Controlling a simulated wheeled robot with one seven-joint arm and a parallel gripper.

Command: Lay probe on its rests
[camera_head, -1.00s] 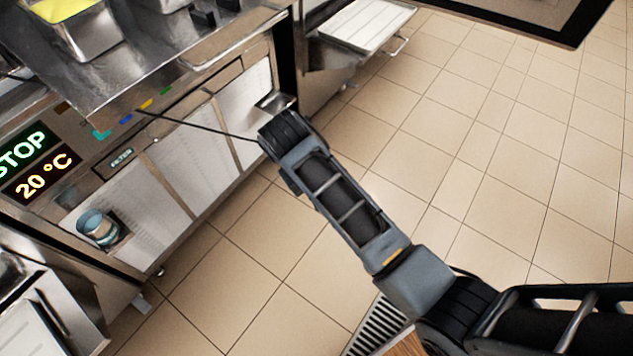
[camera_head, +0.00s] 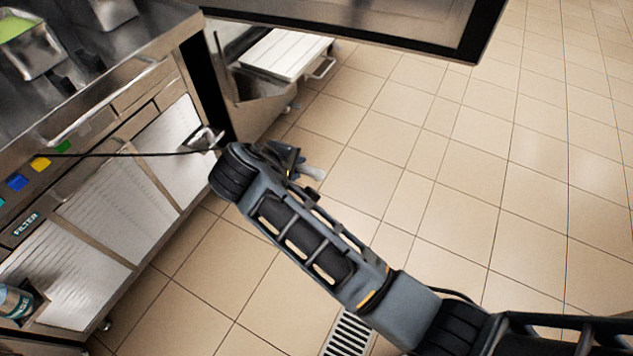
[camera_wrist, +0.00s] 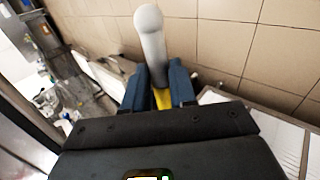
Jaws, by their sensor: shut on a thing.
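A pale grey, round-ended rod, which looks like the probe (camera_wrist: 151,42), sticks out from between the blue fingers of my gripper (camera_wrist: 160,84) in the wrist view. The gripper is shut on it, with a yellow part between the fingers. In the head view my gripper (camera_head: 293,163) is partly hidden behind my arm, over the floor, and the probe's pale end (camera_head: 313,172) shows beside it. A thin black cable (camera_head: 130,155) runs along the machine front towards my wrist. A small metal bracket (camera_head: 204,139) sits on the machine's corner; I cannot tell whether it is the rests.
The steel machine (camera_head: 110,205) with coloured buttons stands at left. A dark-framed panel (camera_head: 400,22) hangs across the top. The tiled floor (camera_head: 450,150) at right is clear; a floor grate (camera_head: 350,332) lies below my arm.

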